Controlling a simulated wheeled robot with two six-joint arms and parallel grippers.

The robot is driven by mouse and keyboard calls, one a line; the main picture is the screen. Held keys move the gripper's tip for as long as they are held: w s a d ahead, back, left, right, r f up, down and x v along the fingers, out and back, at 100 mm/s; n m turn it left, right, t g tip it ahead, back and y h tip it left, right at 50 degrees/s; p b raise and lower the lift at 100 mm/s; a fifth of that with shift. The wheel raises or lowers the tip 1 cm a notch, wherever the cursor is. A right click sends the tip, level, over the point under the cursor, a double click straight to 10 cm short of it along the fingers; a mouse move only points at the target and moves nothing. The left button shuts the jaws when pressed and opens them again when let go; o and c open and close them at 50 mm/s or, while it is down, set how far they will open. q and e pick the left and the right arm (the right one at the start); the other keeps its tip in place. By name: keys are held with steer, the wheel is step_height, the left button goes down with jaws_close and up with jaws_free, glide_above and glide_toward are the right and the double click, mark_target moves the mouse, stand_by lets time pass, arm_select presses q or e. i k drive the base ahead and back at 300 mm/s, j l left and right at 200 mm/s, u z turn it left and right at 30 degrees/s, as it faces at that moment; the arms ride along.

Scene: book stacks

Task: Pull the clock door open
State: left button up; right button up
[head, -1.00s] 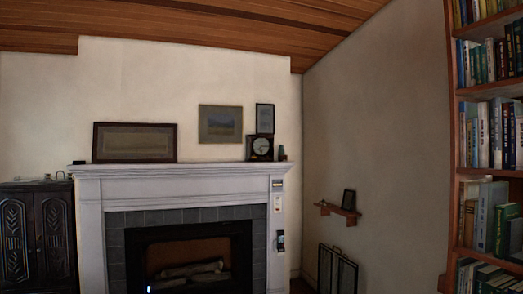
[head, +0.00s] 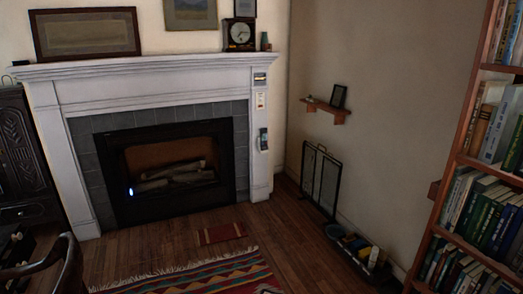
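A dark square clock (head: 239,34) with a pale round dial stands on the right part of the white mantel (head: 150,66). It is far across the room. Whether its door is open or shut is too small to tell. Neither of my grippers shows in the head view.
A fireplace (head: 170,170) is under the mantel. A bookcase (head: 452,160) stands close on the right. A fire screen (head: 320,180) and a low tray of items (head: 357,250) are along the right wall. A fringed rug (head: 200,276) lies in front. Bare wooden floor (head: 290,225) shows between the rug and the tray.

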mark_target(254, 22)
steer(key=i+z, duration=0.1)
steer(key=i, duration=1.75)
